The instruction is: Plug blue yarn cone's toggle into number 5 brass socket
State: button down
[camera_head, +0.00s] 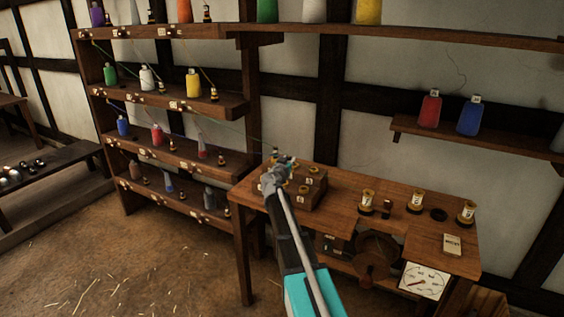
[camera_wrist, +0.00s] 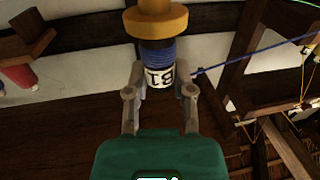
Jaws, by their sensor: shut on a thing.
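My gripper (camera_head: 278,161) is above the left end of the wooden workbench, over or beside a dark block with brass sockets (camera_head: 304,190). In the wrist view my gripper (camera_wrist: 160,92) is shut on a toggle (camera_wrist: 158,52) with a blue-wound middle, a yellow-brown flange and a white marked label. A blue cord (camera_wrist: 235,58) runs from it to the upper right. The toggle appears apart from the sockets. The socket numbers are too small to read, and my gripper hides part of the block. A blue yarn cone (camera_head: 122,126) stands on the left rack.
The rack (camera_head: 165,105) holds several coloured cones and toggles, with cords strung across. Another blue cone (camera_head: 470,116) and a red cone (camera_head: 430,109) stand on the right wall shelf. Labelled spools (camera_head: 416,202), a card box (camera_head: 452,244) and a dial (camera_head: 425,280) are at the workbench's right.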

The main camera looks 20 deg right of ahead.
jog(key=w, duration=0.2)
jog(key=w+f+b, duration=0.1)
jog(key=w, duration=0.2)
jog(key=shift+w+d+f, duration=0.25)
jog(key=shift+w+f, duration=0.05)
jog(key=shift+w, duration=0.05)
jog(key=shift+f, duration=0.1)
jog(key=shift+f+b, duration=2.8)
jog(key=shift+b, duration=0.25)
jog(key=shift+s, duration=0.1)
jog(key=shift+f+b, duration=0.55)
jog(key=c, duration=0.8)
grip_release()
jog(key=shift+o, duration=0.2)
jog(key=shift+a, duration=0.1)
